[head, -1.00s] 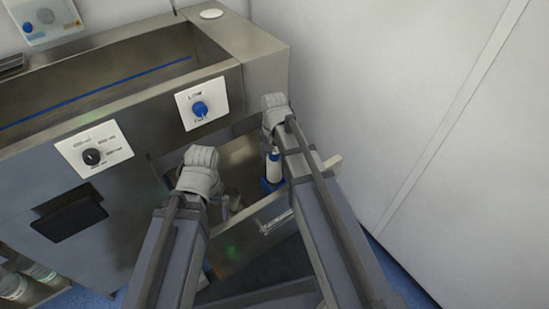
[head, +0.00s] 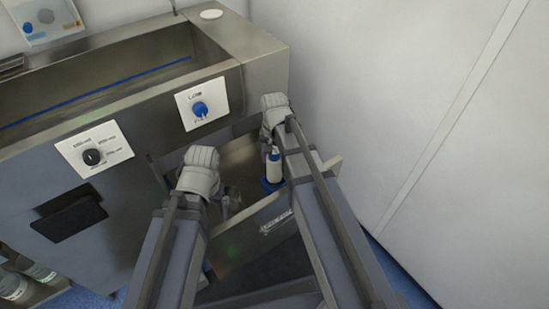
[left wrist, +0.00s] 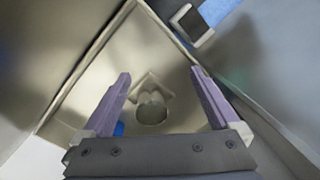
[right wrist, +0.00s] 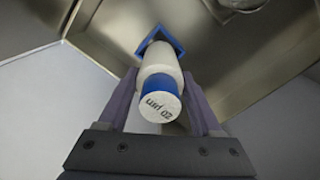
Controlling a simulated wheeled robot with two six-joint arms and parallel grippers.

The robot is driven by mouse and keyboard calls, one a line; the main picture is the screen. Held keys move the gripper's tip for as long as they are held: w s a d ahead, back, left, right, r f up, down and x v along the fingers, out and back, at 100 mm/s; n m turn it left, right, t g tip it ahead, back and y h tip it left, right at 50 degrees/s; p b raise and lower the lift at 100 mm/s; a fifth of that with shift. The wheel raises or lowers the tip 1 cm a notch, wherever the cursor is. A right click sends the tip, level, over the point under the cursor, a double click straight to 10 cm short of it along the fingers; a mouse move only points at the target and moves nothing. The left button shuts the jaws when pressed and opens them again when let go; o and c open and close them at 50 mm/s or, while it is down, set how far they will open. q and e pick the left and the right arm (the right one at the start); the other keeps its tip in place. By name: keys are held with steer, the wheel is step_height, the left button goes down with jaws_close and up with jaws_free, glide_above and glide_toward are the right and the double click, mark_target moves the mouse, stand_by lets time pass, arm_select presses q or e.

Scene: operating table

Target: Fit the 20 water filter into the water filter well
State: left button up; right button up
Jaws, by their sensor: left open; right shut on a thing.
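The water filter is a white bottle-like cylinder with a blue band; its white end (right wrist: 162,112) reads "20 µm". My right gripper (right wrist: 163,100) is shut on it inside the open drawer. A blue square holder (right wrist: 170,42) shows at the filter's far end; I cannot tell whether the filter is fully seated. In the head view the white body (head: 274,170) stands above the blue holder (head: 271,186). My left gripper (left wrist: 160,92) is open and empty over a grey square well (left wrist: 151,100) with a round opening. It also shows in the head view (head: 228,205).
The steel drawer (head: 262,222) is pulled out under a sink unit with a blue knob (head: 200,109) and a black knob (head: 92,157). Its walls are close around both grippers. A plain white wall (head: 400,110) stands to the right.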

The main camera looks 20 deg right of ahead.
mark_target(274, 172)
arm_select(q)
step_height(274, 172, down, 7)
steer(key=b, duration=0.7)
steer(key=shift+f, duration=0.2)
arm_select(e)
steer(key=shift+f, duration=3.7)
steer(key=o, duration=1.6)
steer(key=shift+c, duration=0.2)
